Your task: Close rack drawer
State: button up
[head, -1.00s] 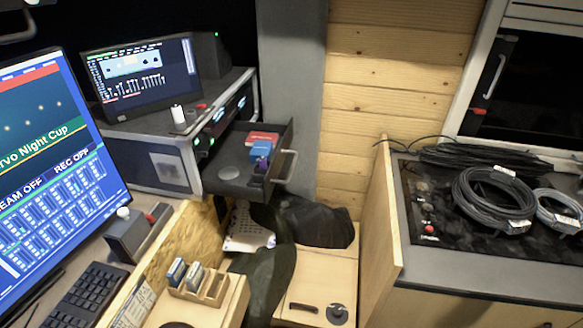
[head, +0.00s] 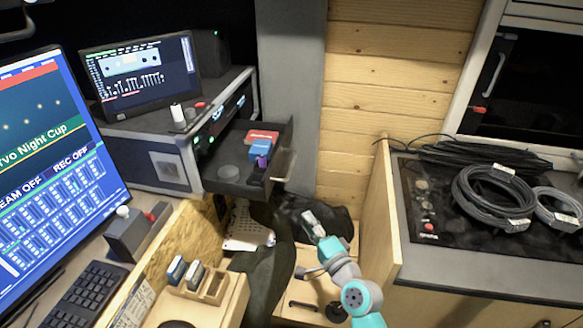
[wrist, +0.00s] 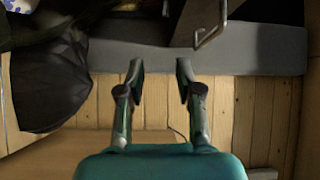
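The rack drawer (head: 228,184) is pulled out from the rack case (head: 160,158) at the back left. It is dark and holds red and blue boxes, a purple item and a round grey item. Its metal handle (head: 283,164) is on the front face, and also shows at the top of the wrist view (wrist: 211,25). My gripper (head: 308,220) is in front of and below the drawer, apart from the handle. In the wrist view its two fingers (wrist: 160,68) are spread with nothing between them.
A black bag (head: 335,218) lies below the drawer, close to my gripper. A wooden partition (head: 383,220) stands to the right, beside a counter with coiled cables (head: 490,195). A desk with a keyboard (head: 85,297) and a card holder (head: 205,284) is at the left.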

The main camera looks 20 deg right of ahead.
jog(key=m+t+y, duration=0.1)
jog(key=y, duration=0.1)
send_near(292, 165)
jog(key=w, duration=0.3)
jog(key=shift+a+x, duration=0.15)
jog(key=shift+x, duration=1.65)
jog(key=shift+a+x, duration=0.2)
jog(key=shift+x, duration=1.6)
jog(key=shift+s, duration=0.1)
grip_shut()
